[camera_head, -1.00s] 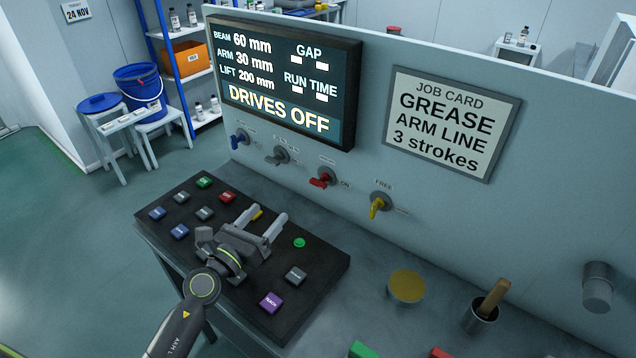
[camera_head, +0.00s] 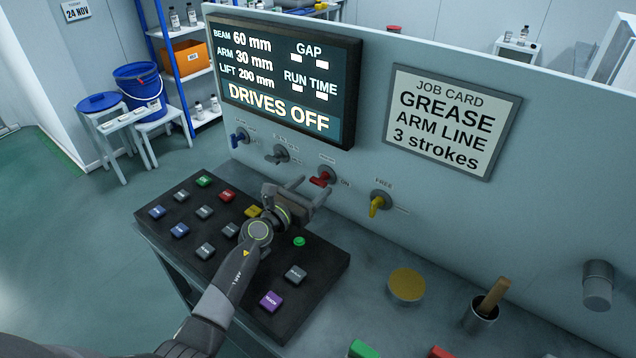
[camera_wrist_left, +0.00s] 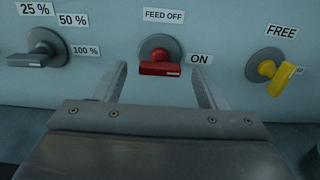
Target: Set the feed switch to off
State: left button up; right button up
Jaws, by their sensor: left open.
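The feed switch (camera_head: 322,176) is a red rotary handle on the upright panel. It also shows in the left wrist view (camera_wrist_left: 160,68), with a FEED OFF label above it and an ON label to its right. Its red bar lies about level, with a pale mark at its right end toward ON. My left gripper (camera_head: 309,187) is open and empty, facing the panel in front of the switch. In the left wrist view its two fingers (camera_wrist_left: 161,80) stand left and right of the red handle, apart from it. My right gripper is not in view.
A grey switch (camera_wrist_left: 38,55) with percent labels is left of the feed switch; a yellow FREE switch (camera_wrist_left: 279,75) is right. A blue switch (camera_head: 240,137) is farther left. The button console (camera_head: 325,268) lies below my left arm. A display (camera_head: 283,80) reads DRIVES OFF.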

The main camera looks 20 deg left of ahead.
aim_at(316, 183)
pick_arm(q)
jog(key=shift+x, duration=1.25)
jog(key=shift+w+d+b, duration=0.2)
jog(key=shift+w+b, duration=0.1)
jog(key=shift+w, duration=0.2)
jog(key=shift+c, duration=0.4)
jog(key=c, duration=0.9)
